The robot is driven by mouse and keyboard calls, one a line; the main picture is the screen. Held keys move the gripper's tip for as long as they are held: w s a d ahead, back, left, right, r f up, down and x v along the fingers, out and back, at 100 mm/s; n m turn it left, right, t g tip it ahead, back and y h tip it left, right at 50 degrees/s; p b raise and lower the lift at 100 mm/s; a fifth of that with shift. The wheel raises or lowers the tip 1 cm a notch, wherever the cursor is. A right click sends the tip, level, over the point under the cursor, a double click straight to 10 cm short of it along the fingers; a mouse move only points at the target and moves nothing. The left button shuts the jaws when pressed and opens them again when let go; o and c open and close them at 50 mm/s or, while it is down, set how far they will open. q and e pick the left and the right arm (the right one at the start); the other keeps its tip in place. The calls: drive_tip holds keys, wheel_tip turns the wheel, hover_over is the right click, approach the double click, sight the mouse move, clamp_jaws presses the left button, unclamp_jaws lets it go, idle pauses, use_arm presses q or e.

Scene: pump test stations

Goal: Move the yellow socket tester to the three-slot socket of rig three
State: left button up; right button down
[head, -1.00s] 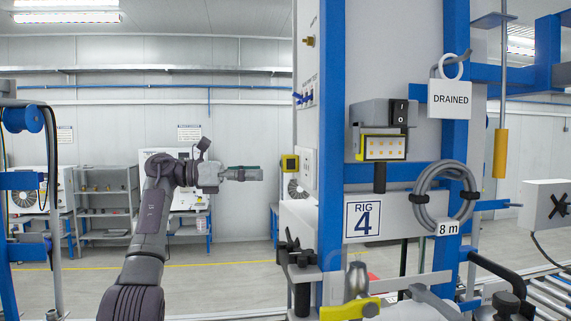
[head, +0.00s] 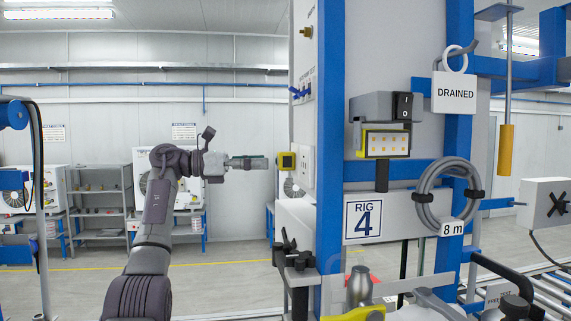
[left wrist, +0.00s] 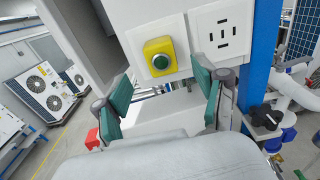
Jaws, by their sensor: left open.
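The yellow socket tester (head: 287,161) sits on the side face of the rig marked 4, beside a white socket plate (head: 307,166). In the left wrist view the tester (left wrist: 160,57) is a yellow block with a round green button, mounted on a white panel. My left gripper (head: 266,162) points at it from the left, with a small gap. Its green-padded fingers (left wrist: 163,85) are open and empty, spread below and either side of the tester in the wrist view. A slotted socket plate (left wrist: 223,30) is right of it. My right gripper is not visible.
A rig 4 sign (head: 362,219), a lamp (head: 384,143), a hose coil (head: 446,197) and a DRAINED tag (head: 454,93) are on the rig. A dark clamp (head: 293,255) juts out below the tester. Open floor and grey shelves (head: 100,200) lie behind my left arm.

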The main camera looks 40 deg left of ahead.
sight(278, 161)
use_arm(q)
drive_tip(key=p+x, duration=0.1)
drive_tip(key=x, duration=0.3)
drive_tip(key=shift+d+r, duration=0.15)
drive_tip(key=shift+r, duration=0.05)
drive_tip(key=shift+w+d+f, duration=0.1)
drive_tip(key=shift+w+d, duration=0.3)
drive_tip(key=shift+w, duration=0.3)
drive_tip(key=shift+d, duration=0.1)
drive_tip(key=shift+c, duration=0.2)
drive_tip(key=c, duration=0.5)
clamp_jaws()
